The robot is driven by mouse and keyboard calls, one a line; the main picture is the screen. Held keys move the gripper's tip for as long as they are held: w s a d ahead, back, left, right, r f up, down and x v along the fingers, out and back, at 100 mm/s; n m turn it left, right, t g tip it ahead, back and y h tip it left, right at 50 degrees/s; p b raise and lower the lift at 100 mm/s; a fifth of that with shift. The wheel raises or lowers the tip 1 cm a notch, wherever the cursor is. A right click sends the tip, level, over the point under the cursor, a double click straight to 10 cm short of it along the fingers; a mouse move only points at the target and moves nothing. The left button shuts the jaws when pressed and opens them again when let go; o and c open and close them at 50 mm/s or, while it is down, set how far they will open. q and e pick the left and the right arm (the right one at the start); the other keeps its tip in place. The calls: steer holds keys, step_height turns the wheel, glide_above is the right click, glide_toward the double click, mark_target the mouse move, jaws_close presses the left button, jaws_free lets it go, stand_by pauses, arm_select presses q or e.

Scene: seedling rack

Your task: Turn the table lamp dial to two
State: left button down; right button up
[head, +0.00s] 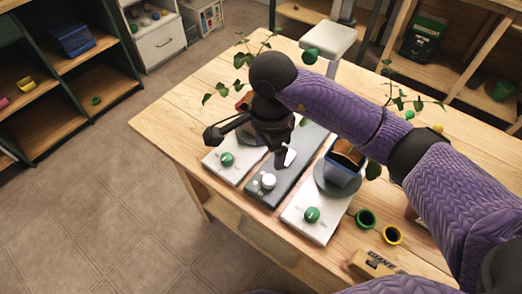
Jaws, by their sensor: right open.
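Three flat panels with dials lie side by side on the wooden table. The left white panel (222,174) has a green dial (227,159). The dark grey middle panel (292,180) has a pale dial (268,181). The right white panel (325,222) has a green dial (312,214). Labels are too small to read, so I cannot tell which dial is the table lamp's. My right gripper (283,156) is open and empty, pointing down over the grey panel, beyond its dial and apart from it. My left gripper is out of view.
A blue-grey pot (341,171) on a round saucer stands beside the right panel. A white square-topped stand (327,40) and leafy plants are at the back. Shelves (88,69) stand left.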

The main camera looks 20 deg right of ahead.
steer(key=b, duration=0.1)
glide_above(269, 178)
step_height(269, 178, down, 4)
steer(key=shift+s+f, duration=0.1)
steer(key=shift+s, duration=0.05)
step_height(269, 178, down, 5)
steer(key=shift+r+b, duration=0.15)
steer(key=shift+b, duration=0.6)
steer(key=shift+f, duration=0.2)
steer(key=shift+c, duration=0.2)
steer(key=c, duration=0.5)
jaws_close()
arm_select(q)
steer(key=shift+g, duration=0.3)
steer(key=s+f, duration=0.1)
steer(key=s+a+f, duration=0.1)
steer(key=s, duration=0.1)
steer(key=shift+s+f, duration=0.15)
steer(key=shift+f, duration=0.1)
